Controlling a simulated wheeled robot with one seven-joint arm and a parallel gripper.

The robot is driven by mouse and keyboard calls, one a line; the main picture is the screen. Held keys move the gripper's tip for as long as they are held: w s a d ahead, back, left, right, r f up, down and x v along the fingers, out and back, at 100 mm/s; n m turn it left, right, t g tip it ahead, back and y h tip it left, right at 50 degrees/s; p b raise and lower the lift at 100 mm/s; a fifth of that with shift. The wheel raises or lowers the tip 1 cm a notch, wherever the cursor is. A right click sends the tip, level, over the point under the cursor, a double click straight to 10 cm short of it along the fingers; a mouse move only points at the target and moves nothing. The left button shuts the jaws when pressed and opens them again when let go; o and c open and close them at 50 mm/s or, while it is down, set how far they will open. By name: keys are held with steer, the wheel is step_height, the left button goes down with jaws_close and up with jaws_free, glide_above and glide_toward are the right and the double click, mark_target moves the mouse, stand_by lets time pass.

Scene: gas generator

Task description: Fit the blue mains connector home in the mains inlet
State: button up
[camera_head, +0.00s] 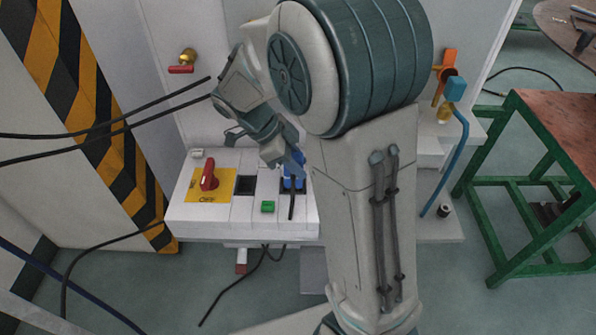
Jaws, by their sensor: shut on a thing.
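The blue mains connector (289,182) is at the right part of the white control box, with a dark cable hanging down from its front. My gripper (297,160) is above the box, pointing down and right, and is shut on the connector. The mains inlet is mostly hidden under the connector and my gripper; a dark patch shows around the connector's lower end. I cannot tell how deep the connector sits.
The white box (187,215) carries a red rotary switch (208,175) on a yellow plate, a black square opening (245,185) and a green button (267,207). Black cables (110,125) cross at left. A red-handled tap (182,68) is on the wall. A green-framed table (540,180) stands right.

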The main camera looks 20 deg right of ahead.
steer(key=shift+f, duration=1.5)
steer(key=shift+f+b, duration=0.15)
steer(key=shift+b, duration=0.2)
steer(key=o, duration=1.1)
